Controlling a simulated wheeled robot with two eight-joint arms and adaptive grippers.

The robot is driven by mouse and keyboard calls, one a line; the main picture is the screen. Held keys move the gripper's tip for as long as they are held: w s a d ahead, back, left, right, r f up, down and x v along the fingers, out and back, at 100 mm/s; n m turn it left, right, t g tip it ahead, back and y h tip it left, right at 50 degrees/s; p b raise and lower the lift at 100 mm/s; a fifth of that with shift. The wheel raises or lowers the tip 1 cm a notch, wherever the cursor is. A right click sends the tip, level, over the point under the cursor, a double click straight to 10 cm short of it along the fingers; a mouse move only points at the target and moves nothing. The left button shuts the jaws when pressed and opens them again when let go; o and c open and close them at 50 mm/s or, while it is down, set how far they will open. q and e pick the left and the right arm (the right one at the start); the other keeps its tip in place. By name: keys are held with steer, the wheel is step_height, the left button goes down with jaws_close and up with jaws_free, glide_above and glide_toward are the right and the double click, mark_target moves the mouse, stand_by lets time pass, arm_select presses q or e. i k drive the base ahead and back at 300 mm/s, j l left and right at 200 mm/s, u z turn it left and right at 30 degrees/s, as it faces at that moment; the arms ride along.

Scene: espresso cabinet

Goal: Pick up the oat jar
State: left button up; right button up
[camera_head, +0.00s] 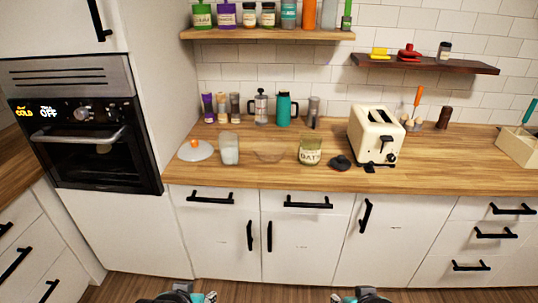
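The oat jar (310,151) is a short glass jar with a pale label reading "OATS". It stands upright on the wooden counter, near its front edge, right of the picture's middle. A dark round lid-like piece (340,162) lies just right of it. My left gripper (198,295) and my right gripper (352,296) show only in part at the bottom edge, low in front of the cabinets and well away from the jar. Their teal-tipped parts are cut off, so I cannot tell whether they are open or shut.
A clear glass bowl (270,152) and a white-filled glass container (229,148) stand left of the jar. A cream toaster (375,137) stands to its right. A French press (261,107) and a teal flask (285,110) stand behind. The shelf (270,35) hangs above.

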mark_target(310, 149)
steer(key=i+j, duration=0.3)
steer(key=i+j+z, duration=0.1)
steer(key=i+j, duration=0.25)
steer(key=j, duration=0.15)
steer(key=i+j, duration=0.3)
steer(key=j, duration=0.15)
steer(key=i+j+z, duration=0.15)
steer(key=i+j, duration=0.15)
steer(key=j, duration=0.15)
